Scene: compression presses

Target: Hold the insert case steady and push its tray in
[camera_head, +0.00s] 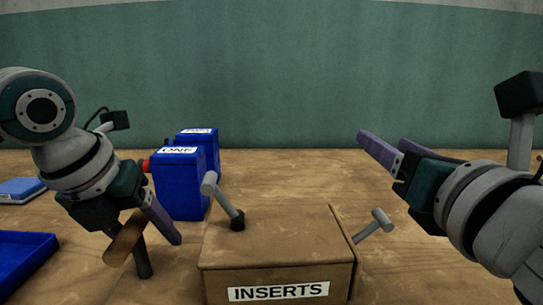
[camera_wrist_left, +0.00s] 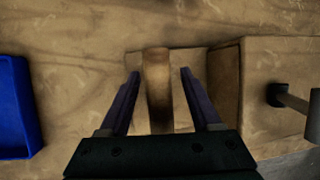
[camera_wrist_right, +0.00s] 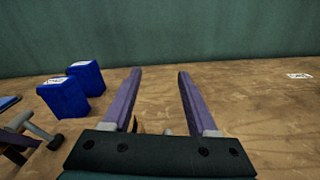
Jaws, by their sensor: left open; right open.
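The insert case (camera_head: 275,250) is a brown box labelled INSERTS at the front middle of the table. A grey lever handle (camera_head: 223,200) stands on its top and a grey T-shaped handle (camera_head: 375,225) sticks out at its right side. My left gripper (camera_head: 150,235) is open and points down left of the case. A wooden bar-like grip (camera_wrist_left: 158,90) lies between its fingers, with gaps showing in the left wrist view. The tray itself cannot be made out clearly. My right gripper (camera_head: 390,145) is open, empty and raised right of the case.
Two blue containers (camera_head: 180,185) stand behind the case on the left. A blue tray-like bin (camera_head: 22,262) and a flat blue box (camera_head: 18,190) lie at the far left. The table (camera_head: 290,175) is clear behind the case, and a green wall closes the back.

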